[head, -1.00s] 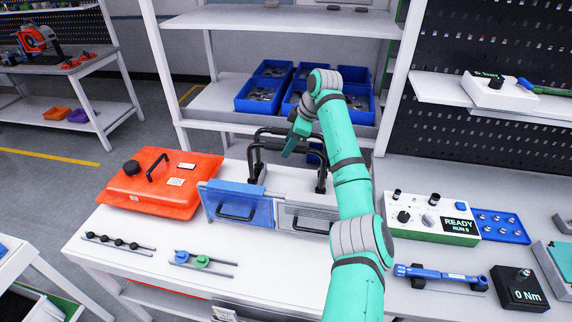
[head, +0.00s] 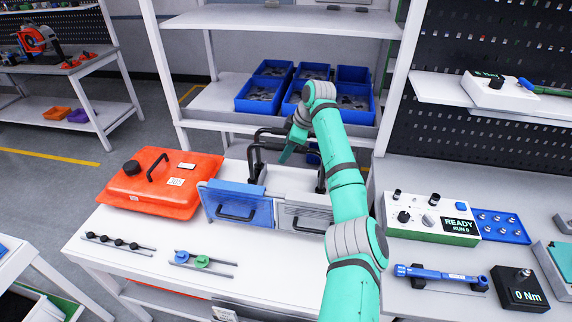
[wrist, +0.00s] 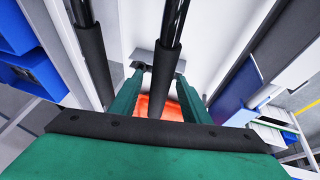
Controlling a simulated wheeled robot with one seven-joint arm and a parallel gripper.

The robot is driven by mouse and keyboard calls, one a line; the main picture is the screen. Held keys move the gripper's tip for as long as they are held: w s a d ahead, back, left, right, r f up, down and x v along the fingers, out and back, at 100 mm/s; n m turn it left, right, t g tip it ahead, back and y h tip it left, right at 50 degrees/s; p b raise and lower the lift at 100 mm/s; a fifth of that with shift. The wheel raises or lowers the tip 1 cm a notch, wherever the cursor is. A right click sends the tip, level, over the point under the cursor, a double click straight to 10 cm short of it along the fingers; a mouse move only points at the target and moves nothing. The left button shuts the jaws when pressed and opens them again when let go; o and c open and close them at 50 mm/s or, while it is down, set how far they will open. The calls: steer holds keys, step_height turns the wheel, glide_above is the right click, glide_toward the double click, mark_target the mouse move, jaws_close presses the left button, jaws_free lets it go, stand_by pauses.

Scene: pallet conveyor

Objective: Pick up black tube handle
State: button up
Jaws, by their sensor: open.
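The black tube handle (head: 253,160) stands on the white bench behind the blue and grey drawer fronts, with uprights and bars of dark tube. In the head view my gripper (head: 290,150) is at its top bars, and my arm hides part of the right side. In the wrist view one black tube (wrist: 167,70) runs between the two green fingers of my gripper (wrist: 158,95). A second black tube (wrist: 92,55) lies outside the left finger. My gripper is open, with space showing between the fingers and the middle tube. I cannot tell whether either finger touches it.
An orange case (head: 150,195) sits left of the handle. A blue drawer front (head: 238,208) and a grey one (head: 304,220) stand in front. Blue bins (head: 258,95) fill the shelf behind. A white READY box (head: 430,218) is right of my arm.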

stand_by(0.3)
jaws_close()
steer(key=shift+w, duration=0.1)
stand_by(1.1)
steer(key=shift+a, duration=0.2)
steer(key=shift+d+r, duration=0.1)
steer(key=shift+r, duration=0.05)
